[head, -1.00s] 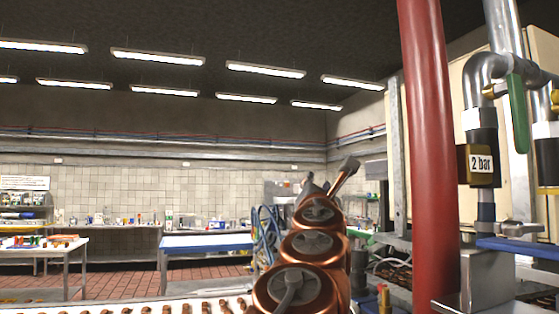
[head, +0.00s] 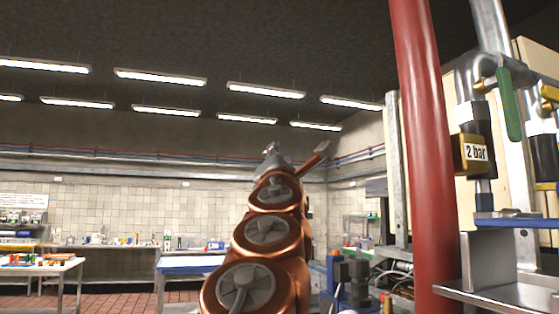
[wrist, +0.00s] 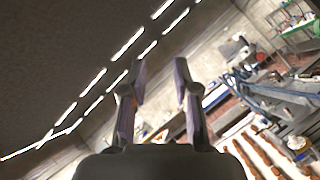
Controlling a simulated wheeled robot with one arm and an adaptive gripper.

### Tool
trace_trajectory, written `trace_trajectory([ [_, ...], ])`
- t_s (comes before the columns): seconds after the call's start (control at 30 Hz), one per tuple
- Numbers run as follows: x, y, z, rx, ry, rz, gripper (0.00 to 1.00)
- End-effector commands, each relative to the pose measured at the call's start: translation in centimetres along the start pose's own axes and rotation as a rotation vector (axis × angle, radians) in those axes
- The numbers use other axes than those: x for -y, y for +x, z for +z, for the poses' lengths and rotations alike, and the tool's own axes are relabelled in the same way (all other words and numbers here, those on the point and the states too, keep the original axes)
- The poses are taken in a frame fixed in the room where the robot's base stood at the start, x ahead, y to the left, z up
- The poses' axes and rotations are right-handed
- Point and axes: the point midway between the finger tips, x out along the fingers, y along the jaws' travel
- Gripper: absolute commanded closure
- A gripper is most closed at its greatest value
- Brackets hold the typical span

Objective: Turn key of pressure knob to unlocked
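My gripper (wrist: 158,72) is open and empty in the wrist view, with its two dark fingers apart and pointing up the picture. In the head view my copper-coloured arm reaches away from me in the middle, and its far end is too small to read clearly. A brass block labelled "2 bar" (head: 473,153) sits on a vertical pipe at the right. A green lever (head: 509,104) hangs just above and right of it. I cannot make out a pressure knob or a key. My gripper is well left of the brass block and apart from it.
A thick red pipe (head: 425,150) stands between my arm and the brass block. A metal bracket (head: 490,270) is below the block. A blue-topped table (head: 190,264) and a left table (head: 45,268) stand farther back. The space above my arm is clear.

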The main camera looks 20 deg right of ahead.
Motion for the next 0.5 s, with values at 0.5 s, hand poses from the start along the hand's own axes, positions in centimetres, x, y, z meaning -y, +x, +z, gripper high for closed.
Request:
trace_trajectory([
  [0.5,3.6,0.9,0.4,0.054,0.135,-0.125,1.00],
])
